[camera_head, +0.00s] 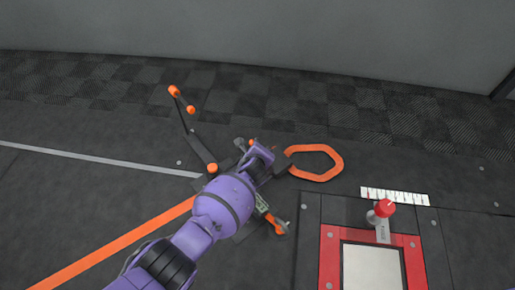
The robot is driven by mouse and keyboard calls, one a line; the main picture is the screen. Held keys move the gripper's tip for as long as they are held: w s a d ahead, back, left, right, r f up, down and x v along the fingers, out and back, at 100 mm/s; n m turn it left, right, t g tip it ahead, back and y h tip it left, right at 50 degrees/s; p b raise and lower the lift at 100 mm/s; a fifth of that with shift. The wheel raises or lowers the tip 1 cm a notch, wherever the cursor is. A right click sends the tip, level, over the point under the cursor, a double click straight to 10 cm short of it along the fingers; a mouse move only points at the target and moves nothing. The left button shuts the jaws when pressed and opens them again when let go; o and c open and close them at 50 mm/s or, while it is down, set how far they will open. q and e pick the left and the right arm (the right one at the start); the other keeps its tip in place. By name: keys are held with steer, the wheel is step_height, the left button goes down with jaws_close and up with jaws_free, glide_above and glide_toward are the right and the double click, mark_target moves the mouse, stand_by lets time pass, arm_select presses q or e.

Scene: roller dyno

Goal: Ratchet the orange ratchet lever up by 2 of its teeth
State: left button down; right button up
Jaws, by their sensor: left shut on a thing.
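The orange ratchet lever (341,165) shows as an angular orange loop, right of my left gripper. It sits low over the dark floor, and its left end meets the gripper's dark fingers. My left gripper (284,168), on the purple arm from below, is shut on the lever at that end. The gripper body and wrist hide most of the ratchet mechanism, so its teeth cannot be made out. Small orange parts show just behind the gripper and below it. My right gripper is not in view.
A dark bar with orange ends (182,112) stands up to the left. At the lower right is a red-framed panel (330,262) with a red-topped knob (384,208) and a white scale strip (396,196). An orange stripe (110,246) crosses the floor. The floor behind is clear.

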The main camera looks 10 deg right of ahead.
arm_select(q)
steer(key=shift+f, duration=0.25)
steer(key=shift+s, duration=0.1)
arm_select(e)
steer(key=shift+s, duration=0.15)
arm_select(q)
steer(key=c, duration=1.7)
jaws_free()
steer(key=shift+d, duration=0.1)
steer(key=shift+o, duration=0.4)
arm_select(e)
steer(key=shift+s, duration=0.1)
arm_select(q)
steer(key=shift+s+r, duration=0.1)
steer(key=shift+r, duration=0.15)
steer(key=v, duration=1.1)
steer(key=shift+s, duration=0.2)
